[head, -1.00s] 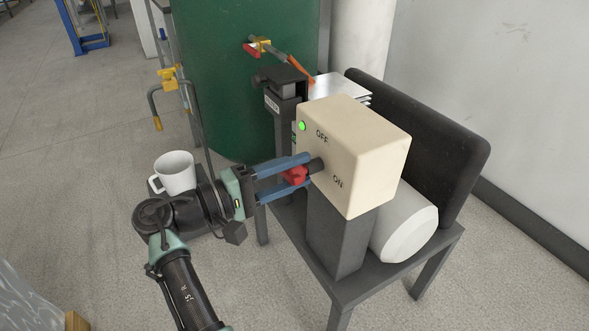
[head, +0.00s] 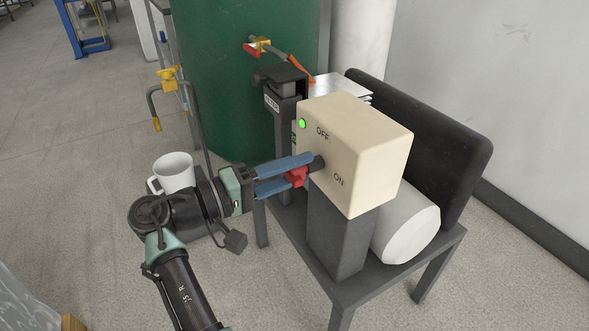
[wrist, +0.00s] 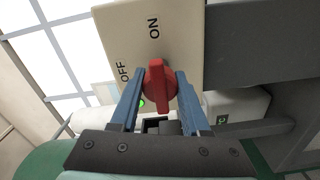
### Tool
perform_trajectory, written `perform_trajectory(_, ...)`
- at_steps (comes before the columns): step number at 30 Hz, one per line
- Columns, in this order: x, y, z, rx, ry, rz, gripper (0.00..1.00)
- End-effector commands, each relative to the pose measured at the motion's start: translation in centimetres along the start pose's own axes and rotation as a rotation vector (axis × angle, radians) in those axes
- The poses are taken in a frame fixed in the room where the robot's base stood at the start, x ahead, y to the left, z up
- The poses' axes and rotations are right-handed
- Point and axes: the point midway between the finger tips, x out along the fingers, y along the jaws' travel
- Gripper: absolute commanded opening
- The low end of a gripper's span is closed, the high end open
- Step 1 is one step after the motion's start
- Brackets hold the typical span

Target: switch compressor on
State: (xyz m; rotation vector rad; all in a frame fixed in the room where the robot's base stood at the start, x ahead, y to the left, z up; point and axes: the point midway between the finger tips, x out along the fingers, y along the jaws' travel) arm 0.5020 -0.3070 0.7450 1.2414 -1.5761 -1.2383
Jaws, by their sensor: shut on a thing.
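The compressor's cream switch box (head: 368,140) stands on a dark post, with OFF and ON printed on its face. A green lamp (head: 303,124) glows near its upper left corner and also shows in the wrist view (wrist: 141,102). The red rotary knob (head: 296,177) sits on a black hub on that face. In the wrist view the knob (wrist: 158,84) has its narrow end towards the ON label. My gripper (head: 303,168) has its blue fingers shut on the knob, one on each side. The fingers partly hide the knob in the head view.
A large green drum (head: 215,80) with a red-handled valve stands behind. A white mug (head: 174,172) shows behind my wrist.

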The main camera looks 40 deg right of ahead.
Motion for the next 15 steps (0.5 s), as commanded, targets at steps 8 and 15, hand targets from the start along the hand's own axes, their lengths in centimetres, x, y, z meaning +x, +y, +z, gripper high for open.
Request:
perform_trajectory(8, -0.06, -0.03, -0.01, 0.001, 0.001, -0.001, 0.76)
perform_trajectory(15, -0.04, -0.01, -0.02, 0.001, 0.001, 0.0, 0.76)
